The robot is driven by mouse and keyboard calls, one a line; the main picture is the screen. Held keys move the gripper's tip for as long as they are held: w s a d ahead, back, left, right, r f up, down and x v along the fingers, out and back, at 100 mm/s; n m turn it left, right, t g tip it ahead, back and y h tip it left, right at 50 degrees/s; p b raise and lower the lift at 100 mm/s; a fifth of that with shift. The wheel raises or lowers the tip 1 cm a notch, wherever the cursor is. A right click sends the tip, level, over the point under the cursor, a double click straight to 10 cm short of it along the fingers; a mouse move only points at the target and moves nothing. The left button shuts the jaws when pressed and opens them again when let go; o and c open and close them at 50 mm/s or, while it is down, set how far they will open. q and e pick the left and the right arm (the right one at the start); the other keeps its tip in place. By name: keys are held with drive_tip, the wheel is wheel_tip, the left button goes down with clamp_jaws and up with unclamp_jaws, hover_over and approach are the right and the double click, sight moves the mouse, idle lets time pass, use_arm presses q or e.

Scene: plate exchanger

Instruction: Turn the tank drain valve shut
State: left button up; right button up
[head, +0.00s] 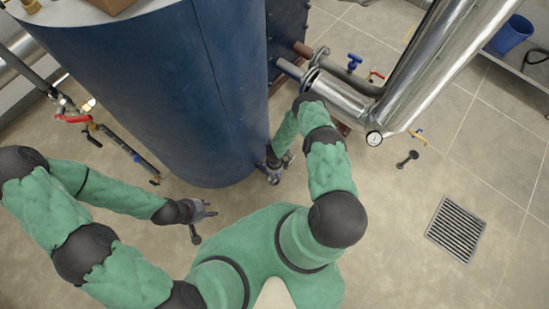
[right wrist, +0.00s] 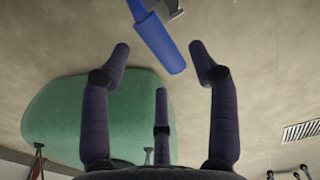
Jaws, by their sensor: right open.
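The blue tank (head: 150,90) stands upright on the floor. A blue lever handle (right wrist: 160,42), which looks like the drain valve's, hangs slantwise at the top of the right wrist view, beside a small grey metal part. In the head view my right gripper (head: 274,168) is low at the tank's right foot, and the valve there is mostly hidden. In the right wrist view this gripper's (right wrist: 158,66) dark fingers are spread, with the handle's lower end between the two outer tips, apparently untouched. My left gripper (head: 202,211) is near the tank's front foot, away from the valve; its finger state is unclear.
A red-handled valve (head: 73,118) sits on piping left of the tank. Shiny pipes (head: 425,70) with a gauge (head: 374,137) and a blue-handled valve (head: 355,62) stand at the right. A floor grate (head: 455,228) lies in open floor at the right.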

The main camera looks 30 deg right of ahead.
drive_tip(key=shift+f+b, duration=0.4)
drive_tip(key=shift+f, duration=0.75)
clamp_jaws()
